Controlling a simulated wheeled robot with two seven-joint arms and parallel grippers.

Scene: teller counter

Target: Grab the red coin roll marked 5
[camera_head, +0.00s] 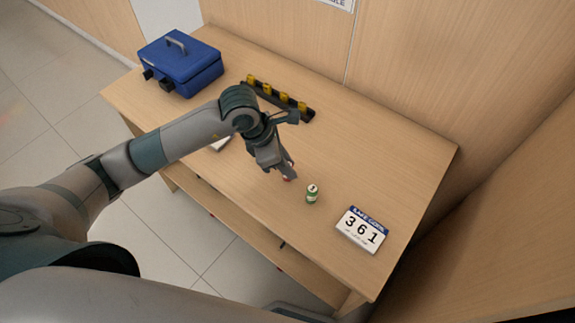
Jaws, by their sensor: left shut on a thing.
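My left gripper (286,174) reaches down over the middle of the counter (335,130). It is shut on a small red thing (290,179), which looks like the red coin roll. Only a bit of red shows at the fingertips, and no number can be read on it. The rest is hidden by the fingers, and I cannot tell whether it touches the counter. A green coin roll (312,195) with a pale top stands upright just right of the gripper, apart from it. My right gripper is not in view.
A blue cash box (182,62) sits at the back left. A dark rack with several yellow pieces (284,100) lies behind the gripper. A white card reading 361 (361,231) is at the right front. A white item (220,144) is partly behind my arm.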

